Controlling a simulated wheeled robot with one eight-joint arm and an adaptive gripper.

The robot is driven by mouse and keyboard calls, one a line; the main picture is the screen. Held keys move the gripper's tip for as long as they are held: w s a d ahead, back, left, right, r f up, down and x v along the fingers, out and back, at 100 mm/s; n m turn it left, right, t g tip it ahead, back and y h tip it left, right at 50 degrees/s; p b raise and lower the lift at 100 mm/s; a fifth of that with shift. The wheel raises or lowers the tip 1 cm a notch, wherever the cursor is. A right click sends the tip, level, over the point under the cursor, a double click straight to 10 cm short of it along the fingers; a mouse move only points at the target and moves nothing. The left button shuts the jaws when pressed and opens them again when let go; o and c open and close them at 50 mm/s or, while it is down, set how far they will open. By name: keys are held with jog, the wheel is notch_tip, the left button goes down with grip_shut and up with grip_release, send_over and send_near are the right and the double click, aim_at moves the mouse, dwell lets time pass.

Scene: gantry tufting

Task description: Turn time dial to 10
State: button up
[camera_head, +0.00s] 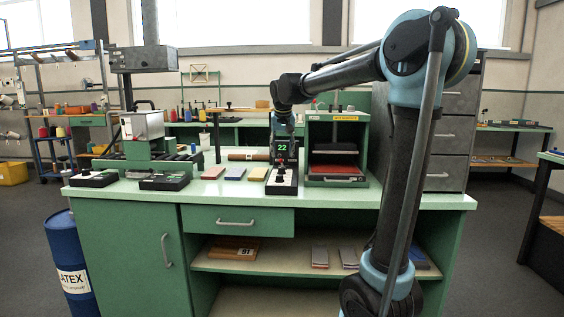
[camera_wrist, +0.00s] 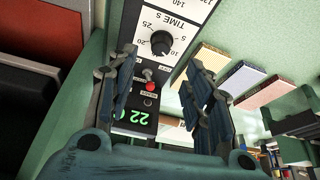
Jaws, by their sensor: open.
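The time dial (camera_wrist: 161,43) is a black round knob on a white panel marked "TIME S", with numbers around it including 10, 20 and 25. I cannot clearly read where its pointer stands. My gripper (camera_wrist: 162,60) is open, with one finger on each side of the picture and the dial in the gap beyond the fingertips. The fingers appear apart from the knob. In the head view, my gripper (camera_head: 283,128) hangs over the control box (camera_head: 282,187), hiding part of it.
Coloured sample blocks (camera_wrist: 246,81) lie beside the panel. A green press with a red pad (camera_head: 336,169) stands close to the right of the box.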

jog(key=v, duration=0.3)
jog(key=shift+r, duration=0.1)
jog(key=s+d+f+g, duration=0.1)
jog(key=s+d+f, duration=0.4)
jog(key=s+d, duration=0.3)
jog(key=s+d+f, duration=0.6)
jog(key=s+d, duration=0.2)
jog(key=s, duration=0.1)
jog(key=s+d+f, duration=0.3)
jog(key=s+f, duration=0.6)
jog(key=s+d+f+m+g, duration=0.1)
jog(key=s+d+f, duration=0.3)
jog(key=s+f, duration=0.6)
jog(key=shift+d, duration=0.25)
jog(key=shift+w, duration=0.1)
